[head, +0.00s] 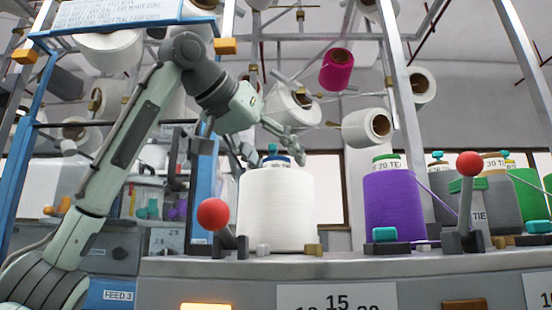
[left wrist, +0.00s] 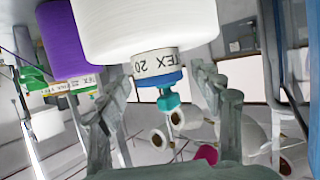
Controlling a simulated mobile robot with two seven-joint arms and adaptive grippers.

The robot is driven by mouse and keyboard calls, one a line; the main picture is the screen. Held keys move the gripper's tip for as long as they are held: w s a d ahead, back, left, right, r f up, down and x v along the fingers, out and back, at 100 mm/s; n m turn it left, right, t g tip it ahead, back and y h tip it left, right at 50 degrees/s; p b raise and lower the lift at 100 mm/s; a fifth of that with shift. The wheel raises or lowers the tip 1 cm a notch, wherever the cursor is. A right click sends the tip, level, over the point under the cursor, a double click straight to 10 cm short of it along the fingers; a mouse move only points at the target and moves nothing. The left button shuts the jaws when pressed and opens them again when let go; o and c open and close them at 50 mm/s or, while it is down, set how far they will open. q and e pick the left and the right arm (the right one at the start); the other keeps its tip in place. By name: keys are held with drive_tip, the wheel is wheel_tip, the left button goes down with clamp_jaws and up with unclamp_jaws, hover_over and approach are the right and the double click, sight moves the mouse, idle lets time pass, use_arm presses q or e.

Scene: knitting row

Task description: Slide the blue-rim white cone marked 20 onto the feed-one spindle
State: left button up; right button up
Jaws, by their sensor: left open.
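The white cone (head: 277,210) stands upright at the front of the machine's ledge. Its tube top has a blue rim and a band reading TEX 20, clear in the left wrist view (left wrist: 157,68), which shows it upside down. A teal tip (left wrist: 168,101) sticks out of the tube top. I cannot see the cone's base or which spindle is under it. My left gripper (head: 268,157) is at the cone's top, its fingers apart on either side of the tube neck (left wrist: 162,75). I cannot tell whether they touch it. My right gripper is not in view.
A red-knobbed lever (head: 213,213) stands left of the white cone, another (head: 469,164) farther right. A purple cone (head: 390,208) stands to the right, then grey and green cones. Cones hang on the rack above, including a magenta one (head: 337,70). A blue frame stands at left.

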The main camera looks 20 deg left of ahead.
use_arm(q)
drive_tip(key=shift+f, duration=0.1)
drive_tip(key=v, duration=1.2)
idle(0.4)
